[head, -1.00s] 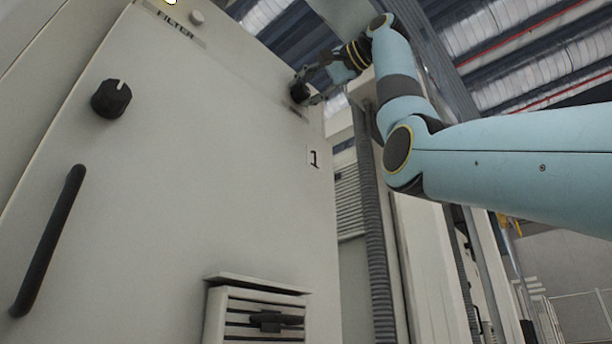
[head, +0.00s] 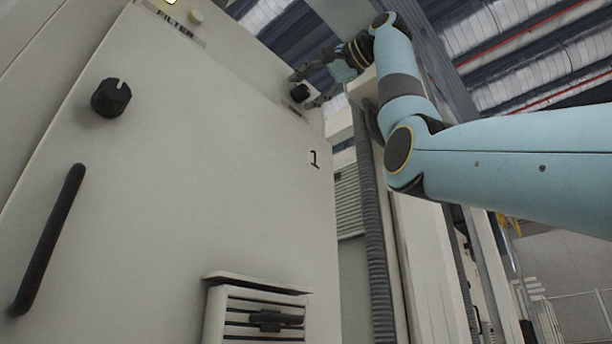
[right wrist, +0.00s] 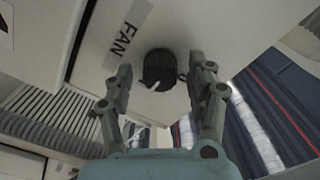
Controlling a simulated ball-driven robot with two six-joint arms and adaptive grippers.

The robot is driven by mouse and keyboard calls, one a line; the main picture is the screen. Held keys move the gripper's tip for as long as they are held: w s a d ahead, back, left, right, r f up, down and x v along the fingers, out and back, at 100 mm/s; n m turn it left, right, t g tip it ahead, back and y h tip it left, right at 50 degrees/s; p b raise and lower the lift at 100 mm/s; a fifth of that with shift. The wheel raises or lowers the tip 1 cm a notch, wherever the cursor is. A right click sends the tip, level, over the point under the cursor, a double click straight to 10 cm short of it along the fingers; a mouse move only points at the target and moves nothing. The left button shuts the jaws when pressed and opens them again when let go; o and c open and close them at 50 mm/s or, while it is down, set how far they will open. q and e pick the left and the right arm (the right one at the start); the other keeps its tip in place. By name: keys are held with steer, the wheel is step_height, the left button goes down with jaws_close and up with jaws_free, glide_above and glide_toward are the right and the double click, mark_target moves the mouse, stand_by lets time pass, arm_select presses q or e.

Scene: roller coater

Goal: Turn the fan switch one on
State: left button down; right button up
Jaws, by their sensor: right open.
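The fan switch is a round black knob (head: 300,93) high on the right part of the pale cabinet front. In the right wrist view the knob (right wrist: 159,69) sits beside a FAN label (right wrist: 126,32), with a white pointer mark on its lower left. My right gripper (head: 304,91) is at the knob. Its fingers are open, one on each side of the knob, with visible gaps in the right wrist view (right wrist: 162,78). My left gripper is not in view.
Another black knob (head: 111,98) and a long black handle (head: 48,240) are on the cabinet front (head: 180,190). A FILTER label (head: 180,23) is at the top. A louvred vent (head: 260,312) sits low, and a grey ribbed hose (head: 372,230) runs beside the cabinet.

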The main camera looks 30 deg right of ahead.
steer(key=v, duration=1.1)
steer(key=shift+s+d, duration=0.15)
steer(key=shift+s, duration=0.1)
